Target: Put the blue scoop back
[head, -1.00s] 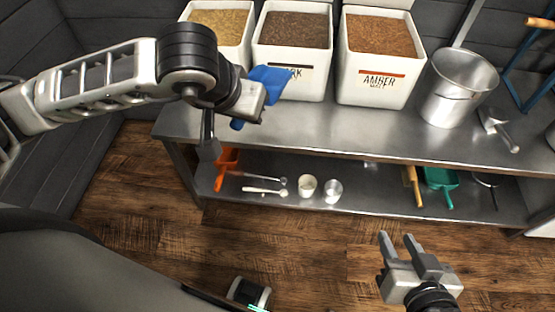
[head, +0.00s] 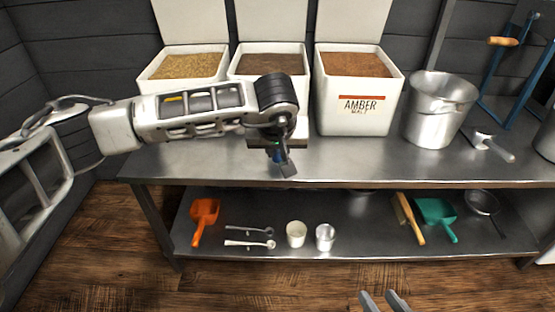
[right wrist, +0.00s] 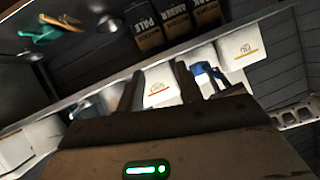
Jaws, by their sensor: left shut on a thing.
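My left gripper (head: 283,160) is shut on the blue scoop (head: 277,155), just in front of the middle bin and above the front part of the steel bench. Blue also shows beside the white bins in the right wrist view (right wrist: 203,70). My right gripper (head: 385,301) is open and empty, low at the bottom edge of the head view. Its spread fingers also show in the right wrist view (right wrist: 158,86).
Open-lidded bins hold pale grain (head: 188,66), dark grain (head: 268,62) and amber malt (head: 357,95). A steel pot (head: 432,118) and a metal scoop (head: 492,146) stand to the right. The lower shelf holds an orange scoop (head: 205,212), spoons, cups, a brush and a green scoop (head: 436,212).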

